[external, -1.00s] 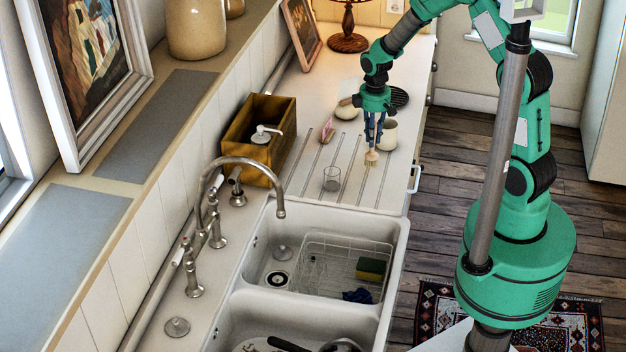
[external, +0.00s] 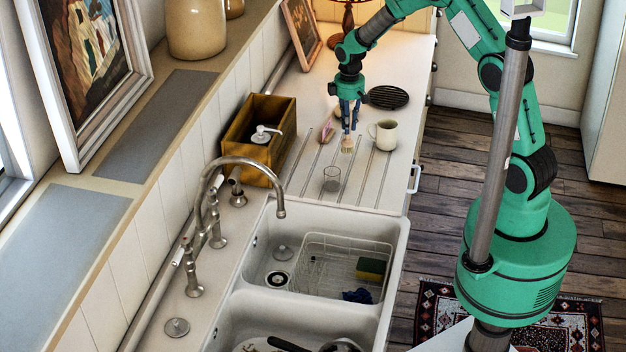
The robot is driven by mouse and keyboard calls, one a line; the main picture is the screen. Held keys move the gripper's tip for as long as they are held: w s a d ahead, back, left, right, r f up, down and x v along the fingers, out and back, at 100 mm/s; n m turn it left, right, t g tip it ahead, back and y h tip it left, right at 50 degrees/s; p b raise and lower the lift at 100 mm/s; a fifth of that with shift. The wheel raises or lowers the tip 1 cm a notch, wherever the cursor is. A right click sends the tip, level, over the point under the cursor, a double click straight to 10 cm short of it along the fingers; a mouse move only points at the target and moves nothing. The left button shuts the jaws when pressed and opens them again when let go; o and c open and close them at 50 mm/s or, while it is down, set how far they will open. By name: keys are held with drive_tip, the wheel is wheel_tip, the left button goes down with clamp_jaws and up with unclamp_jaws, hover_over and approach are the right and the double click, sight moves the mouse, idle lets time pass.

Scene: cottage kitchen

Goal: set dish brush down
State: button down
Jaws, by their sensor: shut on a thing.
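My gripper (external: 348,120) is shut on the dish brush (external: 347,144). The brush hangs bristles down below the fingers, over the grooved drainboard (external: 362,190) of the counter. The brush handle is mostly hidden by the fingers. I cannot tell whether the bristles touch the counter. A mug (external: 384,135) stands just right of the brush, and a small pink item (external: 327,132) is close on its left.
A clear glass (external: 332,179) stands nearer the sink. A wooden box (external: 262,138) with a soap pump is at the left. A wire rack (external: 345,265) sits in the sink. Bare drainboard lies right of the glass.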

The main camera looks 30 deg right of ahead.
sight(346, 143)
drive_tip(key=shift+f, duration=1.7)
drive_tip(key=shift+f, duration=0.15)
drive_tip(key=c, duration=1.6)
unclamp_jaws()
drive_tip(key=shift+c, duration=0.2)
wheel_tip(346, 143, up, 12)
drive_tip(key=shift+r, duration=0.15)
